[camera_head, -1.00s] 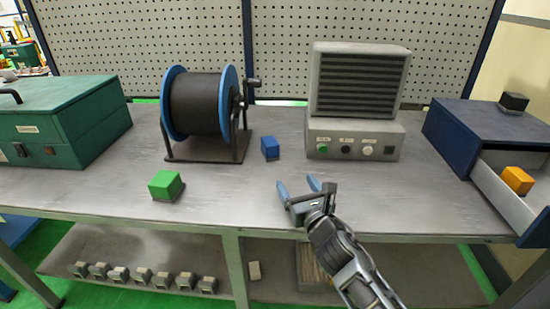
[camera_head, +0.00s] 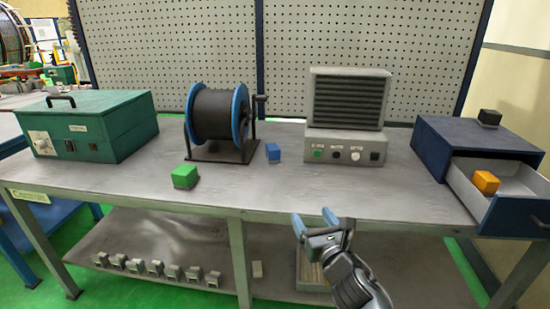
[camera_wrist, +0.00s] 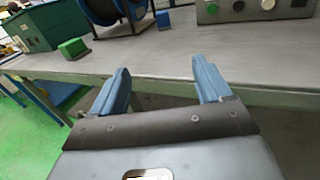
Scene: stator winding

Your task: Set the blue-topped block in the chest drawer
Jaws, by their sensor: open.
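The blue-topped block (camera_head: 273,152) stands on the grey workbench, just right of the cable reel and left of the grey control unit. It also shows at the top of the wrist view (camera_wrist: 162,18). The chest (camera_head: 440,150) is dark blue and stands at the right end of the bench. Its drawer (camera_head: 459,186) is pulled out and holds an orange-topped block (camera_head: 485,182). My gripper (camera_head: 312,218) is open and empty, in front of the bench's front edge and well apart from the blue block. Its two blue fingers also show in the wrist view (camera_wrist: 163,85).
A green-topped block (camera_head: 186,176) stands on the bench (camera_head: 330,190) left of centre. A black block (camera_head: 489,117) sits on the chest. The cable reel (camera_head: 215,115), control unit (camera_head: 345,145) and green case (camera_head: 95,125) line the back. The bench's front middle is clear.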

